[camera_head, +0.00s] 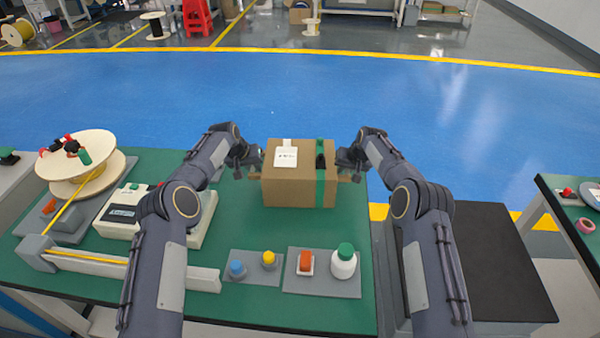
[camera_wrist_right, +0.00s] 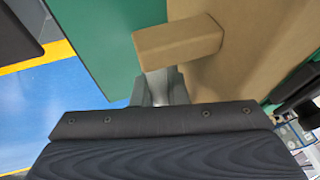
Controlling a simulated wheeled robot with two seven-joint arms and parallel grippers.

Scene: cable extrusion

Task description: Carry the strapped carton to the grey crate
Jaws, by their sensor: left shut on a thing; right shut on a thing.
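The strapped carton (camera_head: 285,190) is a brown box with a white label and a green strap, upright at the far right part of the green table. My left gripper (camera_head: 252,174) is shut on the tab at its left side. My right gripper (camera_head: 347,176) is shut on the tab at its right side. In the right wrist view, the brown tab (camera_wrist_right: 178,41) juts from the carton (camera_wrist_right: 260,45) just beyond my right gripper (camera_wrist_right: 160,85). I cannot tell whether the carton's underside touches the table. I cannot clearly make out a grey crate.
A dark flat-topped block (camera_head: 490,260) stands right of the table. Open blue floor (camera_head: 300,90) lies beyond.

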